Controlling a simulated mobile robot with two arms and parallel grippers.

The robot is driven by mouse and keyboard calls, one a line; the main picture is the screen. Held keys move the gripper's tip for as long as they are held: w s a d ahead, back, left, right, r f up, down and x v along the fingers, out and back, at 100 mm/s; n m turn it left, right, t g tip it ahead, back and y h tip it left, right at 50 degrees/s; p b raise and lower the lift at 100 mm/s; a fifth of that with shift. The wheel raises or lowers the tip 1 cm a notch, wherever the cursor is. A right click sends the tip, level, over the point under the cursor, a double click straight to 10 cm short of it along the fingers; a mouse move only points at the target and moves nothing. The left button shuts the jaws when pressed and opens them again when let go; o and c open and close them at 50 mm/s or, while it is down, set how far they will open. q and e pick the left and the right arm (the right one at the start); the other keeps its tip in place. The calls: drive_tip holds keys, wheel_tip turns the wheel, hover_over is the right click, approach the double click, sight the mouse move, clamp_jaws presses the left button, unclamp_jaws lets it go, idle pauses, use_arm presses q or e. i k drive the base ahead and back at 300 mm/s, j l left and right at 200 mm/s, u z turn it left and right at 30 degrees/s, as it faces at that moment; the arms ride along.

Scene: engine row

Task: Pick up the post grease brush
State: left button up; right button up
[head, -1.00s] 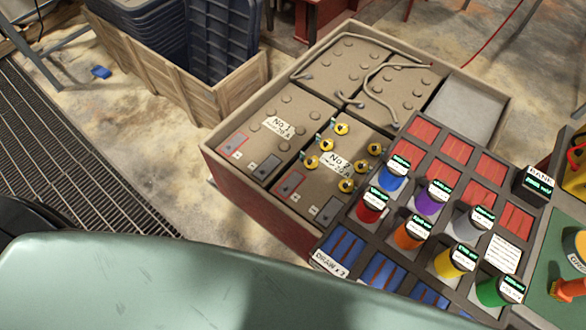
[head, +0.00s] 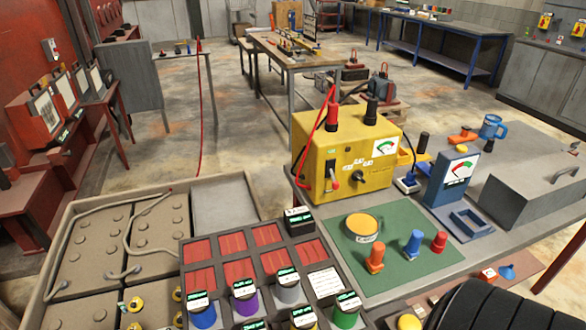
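I cannot tell for certain which thing is the post grease brush. A small orange brush-like tool (head: 375,258) stands on the green mat (head: 345,262), beside a round tin (head: 362,225) with an orange-yellow top and a small label. A blue piece (head: 413,243) and a red piece (head: 439,242) of similar size stand to its right on the same mat. Nothing holds any of them. Neither of my grippers shows in the head view.
A yellow tester (head: 345,155) with red and black knobs stands behind the mat. A dark rack (head: 232,262) of coloured caps is to the left, beside a battery crate (head: 62,225). A blue gauge stand (head: 452,180) and grey box (head: 525,205) are right. A black ribbed shape (head: 490,308) fills the lower right.

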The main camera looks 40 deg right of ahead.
sight(411, 251)
drive_tip(key=z, duration=2.2)
drive_tip(key=l+u, duration=0.1)
drive_tip(key=u, duration=0.95)
drive_tip(key=l+u, duration=0.35)
drive_tip(key=l, duration=0.15)
drive_tip(key=l+u, duration=0.4)
drive_tip(key=l, duration=0.15)
drive_tip(key=k+l+u, duration=0.1)
drive_tip(key=l+u, duration=0.25)
drive_tip(key=l, duration=0.15)
drive_tip(key=k+l+u, duration=0.15)
drive_tip(key=l+u, duration=0.25)
drive_tip(key=l, duration=0.15)
